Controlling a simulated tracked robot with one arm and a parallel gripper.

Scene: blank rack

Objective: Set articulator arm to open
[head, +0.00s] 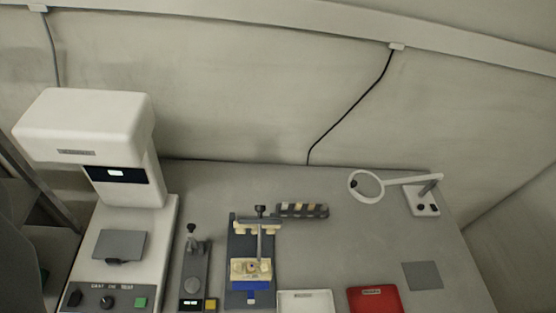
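What looks like the articulator (238,290) stands on the bench just left of the lower middle. It has a dark grey frame, cream cast-like pieces, a blue block at its front and a thin upright post with a dark knob at the back. A cream crosspiece sits high at its back. I cannot tell from this angle whether its arm is raised or lowered. My gripper does not show in this view.
Left of it stand a small device (194,270) with a dark knob and a large white machine (90,125). A dark striped holder (302,210) lies behind right. White (308,303) and red (374,300) trays are in front. A ring lamp (400,181) stands right; bench (340,250) between is clear.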

